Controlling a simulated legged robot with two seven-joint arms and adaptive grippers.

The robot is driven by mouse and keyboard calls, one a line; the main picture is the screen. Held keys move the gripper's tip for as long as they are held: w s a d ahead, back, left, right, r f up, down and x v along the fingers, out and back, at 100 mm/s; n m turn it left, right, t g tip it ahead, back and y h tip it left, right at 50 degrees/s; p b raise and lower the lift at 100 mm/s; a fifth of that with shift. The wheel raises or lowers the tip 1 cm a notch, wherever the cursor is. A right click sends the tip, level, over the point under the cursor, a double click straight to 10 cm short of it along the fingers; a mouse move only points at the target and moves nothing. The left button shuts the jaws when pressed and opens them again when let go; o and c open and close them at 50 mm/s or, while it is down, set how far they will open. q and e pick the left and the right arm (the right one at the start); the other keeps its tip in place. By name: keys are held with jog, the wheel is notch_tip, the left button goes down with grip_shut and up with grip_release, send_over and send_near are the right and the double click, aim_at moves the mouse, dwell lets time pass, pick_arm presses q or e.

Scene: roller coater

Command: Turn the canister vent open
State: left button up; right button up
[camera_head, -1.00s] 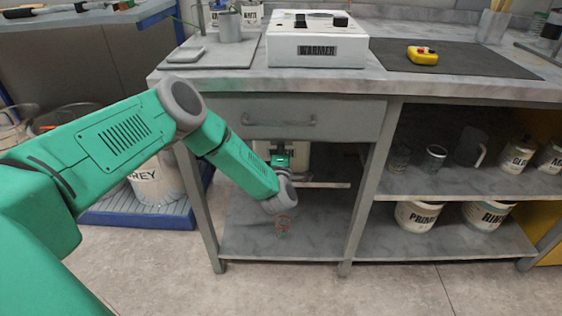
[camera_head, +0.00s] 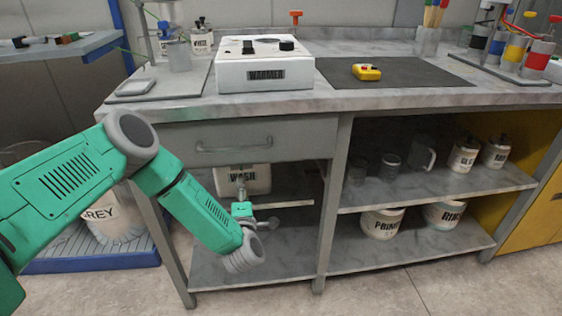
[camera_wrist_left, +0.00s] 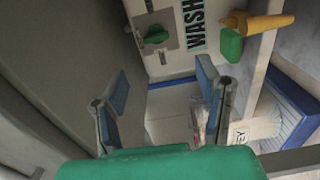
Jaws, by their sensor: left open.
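A pale canister (camera_head: 255,181) labelled WASH stands in the open bay under the drawer, partly behind my left arm. In the left wrist view the canister face (camera_wrist_left: 180,66) shows a green knob (camera_wrist_left: 154,38) on a grey plate, beside the WASH label. An orange spout-like piece (camera_wrist_left: 262,22) and a green block (camera_wrist_left: 231,45) are right of the label. My left gripper (camera_wrist_left: 162,75) is open and empty, its two blue-grey fingers apart and below the knob in that view. In the head view my left gripper (camera_head: 245,212) is in front of the bay, below the canister. My right gripper is out of view.
The drawer (camera_head: 235,142) and bench top overhang the bay. A bench leg (camera_head: 332,205) bounds it on the right, with shelves of pots beyond. A white warmer (camera_head: 264,68) stands on top. A bucket (camera_head: 112,218) on a blue tray stands left.

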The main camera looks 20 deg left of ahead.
pick_arm(q)
jog(key=s+d+f+m+g+h+p, duration=0.45)
jog(key=s+d+m+h, duration=0.6)
jog(key=d+m, duration=0.35)
jog(key=s+a+r+m+g+p, duration=0.1)
jog(key=s+a+m+g, duration=0.1)
jog(key=s, duration=0.7)
jog(key=s+a+m+g+y+p, duration=0.1)
jog(key=s+m+g+p, duration=0.1)
jog(key=s+m+g, duration=0.3)
jog(key=s+a+r+m+g+p, duration=0.1)
jog(key=s+a+m+g, duration=0.1)
jog(key=s, duration=1.2)
jog(key=shift+a+r+m+g, duration=0.35)
jog(key=shift+m+g, duration=0.3)
jog(key=shift+m, duration=0.15)
jog(key=shift+w+d, duration=0.15)
